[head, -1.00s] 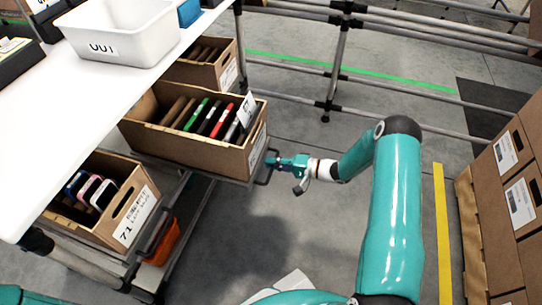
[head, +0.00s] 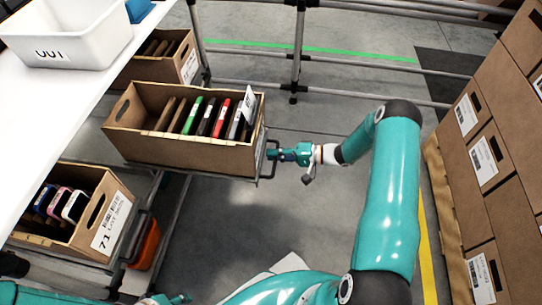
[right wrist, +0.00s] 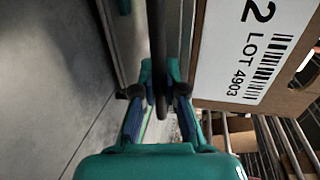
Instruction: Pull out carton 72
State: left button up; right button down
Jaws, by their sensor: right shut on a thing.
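The brown open carton (head: 185,153), with several upright flat items in it, stands on a pull-out tray beyond the white tabletop's edge in the head view. Its label (right wrist: 245,50) in the right wrist view ends in 2 and reads LOT 4903. My right gripper (head: 278,155) is shut on the tray's dark handle (head: 270,166) at the carton's right end. In the right wrist view, the handle bar (right wrist: 158,50) runs between the fingers of the gripper (right wrist: 160,95). A teal part of my left gripper (head: 172,299) shows at the bottom edge; its jaws are unclear.
Carton 71 (head: 88,243) sits nearer on the left, with an orange bin (head: 146,245) beside it. Another carton (head: 183,66) stands behind. A white bin (head: 70,45) is on the tabletop (head: 50,110). Stacked cartons (head: 485,190) stand at the right; grey floor lies between.

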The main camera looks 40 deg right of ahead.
jog(key=c, duration=1.2)
grip_release()
jog(key=shift+a+f, duration=0.1)
jog(key=v, duration=1.2)
